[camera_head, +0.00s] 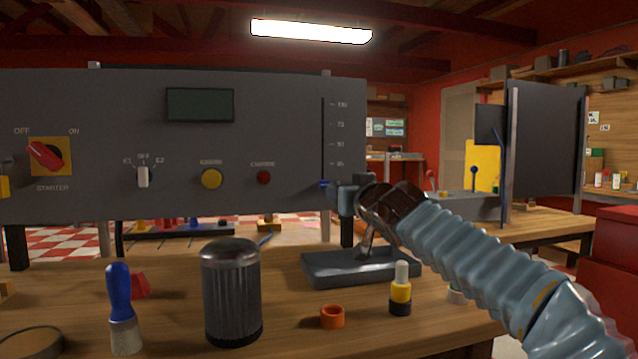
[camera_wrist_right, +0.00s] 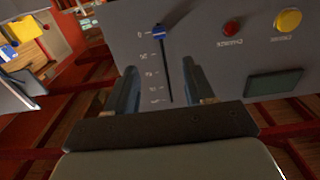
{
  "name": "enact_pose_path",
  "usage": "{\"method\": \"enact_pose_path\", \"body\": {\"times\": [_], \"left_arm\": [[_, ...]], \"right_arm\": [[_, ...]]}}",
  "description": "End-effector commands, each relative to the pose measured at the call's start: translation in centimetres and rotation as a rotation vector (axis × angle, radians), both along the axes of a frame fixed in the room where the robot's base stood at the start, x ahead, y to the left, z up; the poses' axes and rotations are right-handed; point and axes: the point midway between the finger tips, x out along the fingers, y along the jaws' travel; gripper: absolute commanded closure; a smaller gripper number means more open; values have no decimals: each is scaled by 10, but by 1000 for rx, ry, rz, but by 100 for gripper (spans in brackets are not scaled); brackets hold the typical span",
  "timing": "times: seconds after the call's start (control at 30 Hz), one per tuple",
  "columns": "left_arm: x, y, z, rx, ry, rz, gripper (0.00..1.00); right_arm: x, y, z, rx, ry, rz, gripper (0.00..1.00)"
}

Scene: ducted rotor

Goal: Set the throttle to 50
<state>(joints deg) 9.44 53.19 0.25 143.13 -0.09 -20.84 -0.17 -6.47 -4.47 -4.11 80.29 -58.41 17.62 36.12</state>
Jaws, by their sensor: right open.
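The throttle is a blue slider knob (camera_head: 325,184) in a dark vertical slot (camera_head: 323,130) at the right end of the grey panel. The scale beside the slot reads up to 100. In the right wrist view the knob (camera_wrist_right: 159,30) sits at the 0 end of the slot. My right gripper (camera_head: 343,193) is at the panel's lower right, close beside the knob. In the right wrist view its two fingers (camera_wrist_right: 160,66) are apart on either side of the slot, with nothing between them; the knob lies beyond their tips. I cannot tell whether they touch the panel. My left gripper is not in view.
The panel (camera_head: 110,110) also carries a red starter switch (camera_head: 46,155), a small toggle (camera_head: 143,177), a yellow button (camera_head: 211,178) and a red button (camera_head: 264,177).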

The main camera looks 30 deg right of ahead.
Motion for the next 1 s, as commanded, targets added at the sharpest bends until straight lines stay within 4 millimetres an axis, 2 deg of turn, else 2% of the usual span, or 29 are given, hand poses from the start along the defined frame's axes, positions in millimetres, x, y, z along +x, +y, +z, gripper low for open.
{"method": "enact_pose_path", "body": {"times": [0.17,0.5,0.7,0.83,1.0], "left_arm": [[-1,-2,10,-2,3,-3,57],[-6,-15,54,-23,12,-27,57],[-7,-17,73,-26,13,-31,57],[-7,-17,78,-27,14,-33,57],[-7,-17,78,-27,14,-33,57]], "right_arm": [[14,-4,4,0,0,-4,47],[88,-22,7,-1,2,-4,47],[121,-30,5,-1,1,-2,47],[131,-32,3,0,0,-2,47],[133,-33,1,0,-2,-2,47]]}}
